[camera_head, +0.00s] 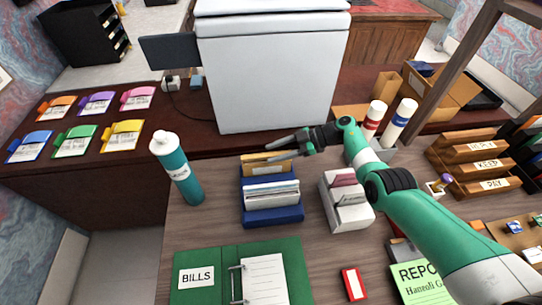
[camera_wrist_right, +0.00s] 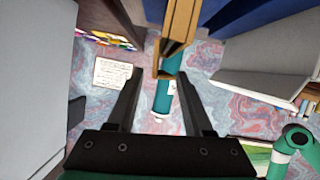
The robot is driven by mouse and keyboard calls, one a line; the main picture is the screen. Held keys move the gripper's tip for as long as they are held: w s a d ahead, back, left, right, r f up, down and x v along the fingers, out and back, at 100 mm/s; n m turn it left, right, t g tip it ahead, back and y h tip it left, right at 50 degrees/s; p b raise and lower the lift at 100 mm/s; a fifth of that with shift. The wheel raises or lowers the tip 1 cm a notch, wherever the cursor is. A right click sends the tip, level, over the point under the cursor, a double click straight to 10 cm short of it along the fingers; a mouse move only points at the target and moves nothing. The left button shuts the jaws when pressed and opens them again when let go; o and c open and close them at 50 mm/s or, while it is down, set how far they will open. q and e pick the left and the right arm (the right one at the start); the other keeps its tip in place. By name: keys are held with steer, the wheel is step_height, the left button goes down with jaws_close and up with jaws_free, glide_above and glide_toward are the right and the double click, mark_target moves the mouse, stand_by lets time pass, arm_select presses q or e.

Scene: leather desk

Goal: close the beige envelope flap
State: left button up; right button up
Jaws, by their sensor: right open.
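A blue organizer (camera_head: 275,217) stands on the wooden desk. Tan envelopes (camera_head: 262,166) stand in its rear part, behind white papers (camera_head: 272,192); I cannot tell which is the beige envelope or how its flap sits. My right gripper (camera_head: 270,151) reaches in from the right, with its fingers apart close to the tops of these envelopes. In the right wrist view, the open gripper (camera_wrist_right: 158,76) has nothing between its fingers. A tan upright edge (camera_wrist_right: 180,22) shows just ahead of it; contact cannot be told. My left gripper is out of view.
A teal bottle (camera_head: 177,169) stands left of the organizer. A white holder (camera_head: 347,212) with envelopes stands to its right. A green BILLS folder (camera_head: 207,258) lies in front. A large white box (camera_head: 271,75) stands behind, and two capped tubes (camera_head: 398,121) stand right of the gripper.

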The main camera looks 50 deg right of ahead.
steer(key=shift+x, duration=0.8)
steer(key=shift+c, duration=0.2)
jaws_close()
